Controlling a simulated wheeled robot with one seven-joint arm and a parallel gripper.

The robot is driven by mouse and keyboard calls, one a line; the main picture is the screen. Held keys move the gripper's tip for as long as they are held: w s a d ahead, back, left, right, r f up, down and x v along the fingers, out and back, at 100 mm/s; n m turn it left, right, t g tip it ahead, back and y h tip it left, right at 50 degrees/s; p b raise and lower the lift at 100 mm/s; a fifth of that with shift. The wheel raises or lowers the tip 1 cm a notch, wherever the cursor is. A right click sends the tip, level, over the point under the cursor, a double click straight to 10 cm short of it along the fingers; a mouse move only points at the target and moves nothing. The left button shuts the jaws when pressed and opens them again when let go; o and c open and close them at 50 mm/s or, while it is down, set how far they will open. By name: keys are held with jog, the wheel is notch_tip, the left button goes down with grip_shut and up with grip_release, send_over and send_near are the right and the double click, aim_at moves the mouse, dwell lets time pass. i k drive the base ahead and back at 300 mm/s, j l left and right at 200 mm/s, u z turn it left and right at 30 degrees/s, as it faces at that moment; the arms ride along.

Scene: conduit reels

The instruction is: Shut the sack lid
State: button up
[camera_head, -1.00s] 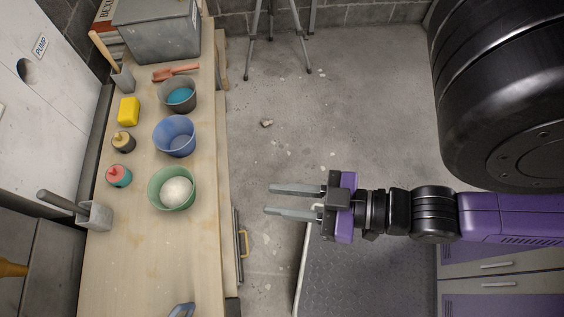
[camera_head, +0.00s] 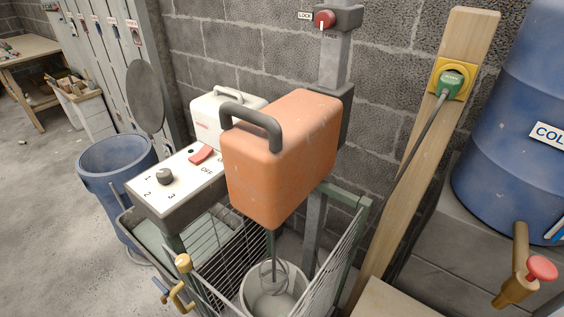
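A round dark grey lid (camera_head: 145,97) stands upright behind the rim of a blue bin (camera_head: 116,195) at the left in the head view. The bin's mouth is uncovered and its inside looks dark. I cannot tell whether a sack is inside. No label on the bin or lid is readable. My gripper is not in view, and neither is my arm.
An orange mixer head (camera_head: 280,155) with a handle stands over a white bucket (camera_head: 275,290) in a wire cage (camera_head: 345,240). A control box (camera_head: 178,185) sits between bin and mixer. A blue drum (camera_head: 510,120) is right. Floor at the left (camera_head: 45,190) is clear.

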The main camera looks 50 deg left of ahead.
aim_at(146, 96)
jog(key=u, duration=2.5)
jog(key=z, duration=0.55)
jog(key=i+j+z, duration=0.3)
jog(key=j+z, duration=0.35)
jog(key=i+j+z, duration=0.1)
jog(key=j+z, duration=0.2)
jog(key=j, duration=0.15)
jog(key=i+j+z, duration=0.15)
jog(key=j, duration=0.75)
jog(key=i+j+z, duration=0.1)
jog(key=j, duration=0.85)
jog(key=j+z, duration=0.15)
jog(key=j, duration=1.3)
jog(key=i+j, duration=0.1)
jog(key=j, duration=0.4)
